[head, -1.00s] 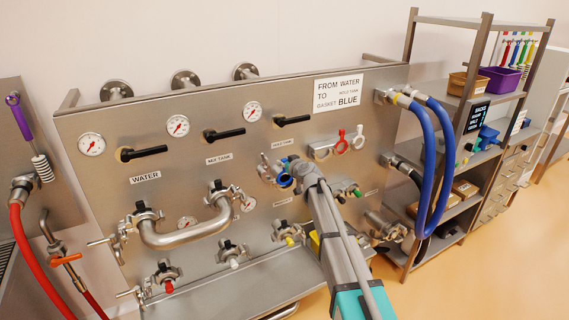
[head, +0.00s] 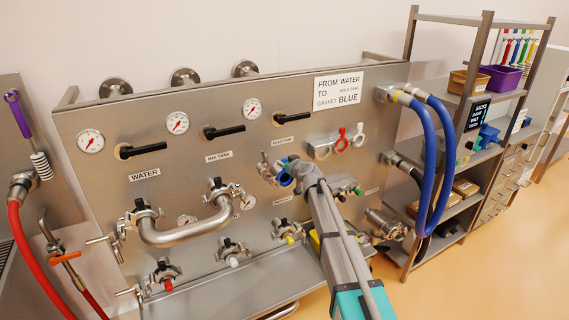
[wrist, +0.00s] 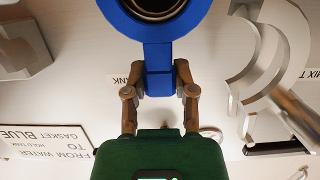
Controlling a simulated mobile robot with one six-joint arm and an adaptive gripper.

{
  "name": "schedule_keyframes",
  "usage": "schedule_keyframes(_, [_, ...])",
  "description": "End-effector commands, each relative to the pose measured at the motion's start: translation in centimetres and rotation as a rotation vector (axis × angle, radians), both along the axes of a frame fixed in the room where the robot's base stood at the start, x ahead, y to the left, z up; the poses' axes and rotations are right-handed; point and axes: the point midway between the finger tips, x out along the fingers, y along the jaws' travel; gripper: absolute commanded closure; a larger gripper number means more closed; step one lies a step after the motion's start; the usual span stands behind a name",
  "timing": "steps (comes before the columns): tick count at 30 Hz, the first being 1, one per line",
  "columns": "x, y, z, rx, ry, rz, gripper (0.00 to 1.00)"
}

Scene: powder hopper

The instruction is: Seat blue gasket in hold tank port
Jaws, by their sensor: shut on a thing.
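The blue gasket (wrist: 157,54) fills the top of the wrist view as a ring with a tab, its upper part cut off by the frame. My gripper (wrist: 159,88) is shut on the tab, one finger on each side. In the head view the gasket (head: 285,179) is a small blue ring at the end of my gripper (head: 290,175), close to the panel. It overlaps the hold tank port (head: 265,172), which is partly hidden by my arm. Metal shows inside the ring. I cannot tell whether the gasket touches the port face. An open clamp (wrist: 265,60) shows at right in the wrist view.
The steel panel (head: 90,185) carries gauges, black-handled valves and several lower ports. A bent pipe (head: 185,235) joins two ports to the left. Red and white clamps (head: 342,142) hang to the upper right. Blue hoses (head: 430,160) hang at the panel's right edge.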

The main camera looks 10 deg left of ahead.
Motion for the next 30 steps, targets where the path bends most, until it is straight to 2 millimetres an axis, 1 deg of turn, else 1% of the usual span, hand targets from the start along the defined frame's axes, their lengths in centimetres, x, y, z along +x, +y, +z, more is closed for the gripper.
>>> schedule_keyframes(11, [0.01,-0.02,-0.59,0.000,0.000,0.000,0.96])
schedule_keyframes(30, [0.42,0.26,-0.54,0.000,0.000,0.000,0.96])
